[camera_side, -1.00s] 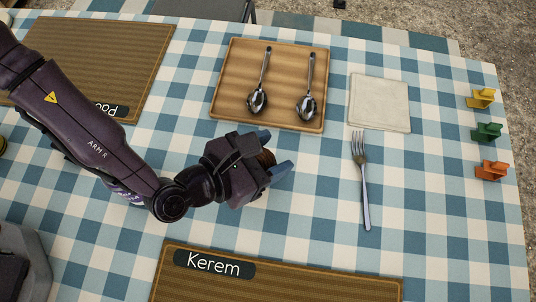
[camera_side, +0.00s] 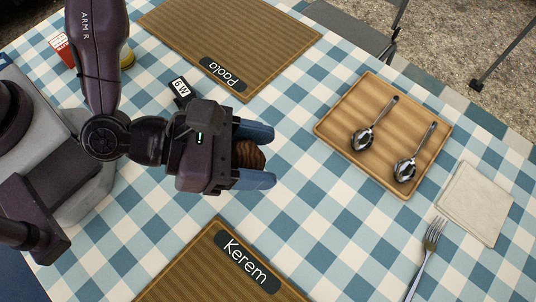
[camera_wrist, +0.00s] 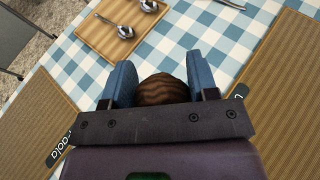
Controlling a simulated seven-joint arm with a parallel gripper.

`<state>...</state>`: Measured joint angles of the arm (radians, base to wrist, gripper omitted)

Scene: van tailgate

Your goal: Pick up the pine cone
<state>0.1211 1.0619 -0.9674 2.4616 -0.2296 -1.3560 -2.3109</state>
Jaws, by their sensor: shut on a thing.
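The brown, ridged pine cone (camera_side: 248,156) sits between the two blue fingers of my gripper (camera_side: 256,156) in the side view. The gripper is shut on it, one finger on each side, and appears to hold it above the checked cloth. In the wrist view the pine cone (camera_wrist: 162,89) shows between the blue fingers of my gripper (camera_wrist: 160,80). Its near part is hidden behind the dark gripper body.
A wooden tray (camera_side: 335,129) with two spoons lies to the right, beside a folded napkin (camera_side: 474,203) and a fork (camera_side: 426,256). Placemats marked Paola (camera_side: 230,40) and Kerem (camera_side: 205,270) lie above and below my gripper. A tag marked 6W (camera_side: 179,87) is close by.

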